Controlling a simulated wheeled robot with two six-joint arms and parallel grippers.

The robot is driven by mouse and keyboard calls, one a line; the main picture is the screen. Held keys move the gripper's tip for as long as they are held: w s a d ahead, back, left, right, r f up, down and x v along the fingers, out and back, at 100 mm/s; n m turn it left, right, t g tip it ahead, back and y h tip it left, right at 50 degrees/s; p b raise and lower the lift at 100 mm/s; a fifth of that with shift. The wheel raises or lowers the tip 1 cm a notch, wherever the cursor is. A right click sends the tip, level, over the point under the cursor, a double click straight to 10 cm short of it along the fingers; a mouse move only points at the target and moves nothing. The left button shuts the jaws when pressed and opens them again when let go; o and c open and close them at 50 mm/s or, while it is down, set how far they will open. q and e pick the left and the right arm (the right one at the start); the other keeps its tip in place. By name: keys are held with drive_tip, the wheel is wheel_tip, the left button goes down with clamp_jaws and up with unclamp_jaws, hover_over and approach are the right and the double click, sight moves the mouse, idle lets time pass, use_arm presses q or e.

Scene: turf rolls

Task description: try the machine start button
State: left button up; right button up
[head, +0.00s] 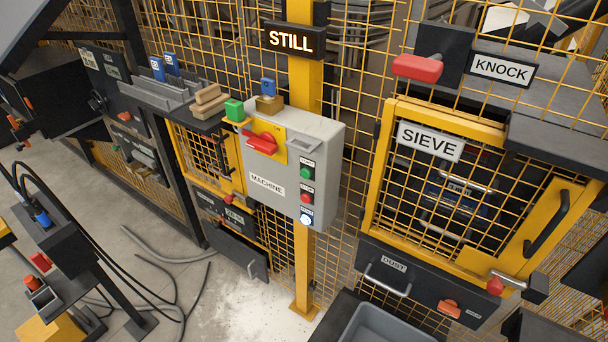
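The grey machine control box (294,140) is mounted on a yellow post in the middle of the head view, with a MACHINE label (267,185) on its front. The green start button (306,173) is the top one in a column on its right side. A red button (306,198) and a lit white-blue button (306,219) sit below it. A red switch handle (262,143) sits on a yellow plate at the box's upper left. A lit STILL sign (292,40) is above. Neither of my grippers shows.
A brass padlock with a blue tag (268,88) and a green block (234,110) are at the box's top. A yellow SIEVE gate (378,170) and red KNOCK handle (418,67) stand right. Cables (165,258) lie on the floor left.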

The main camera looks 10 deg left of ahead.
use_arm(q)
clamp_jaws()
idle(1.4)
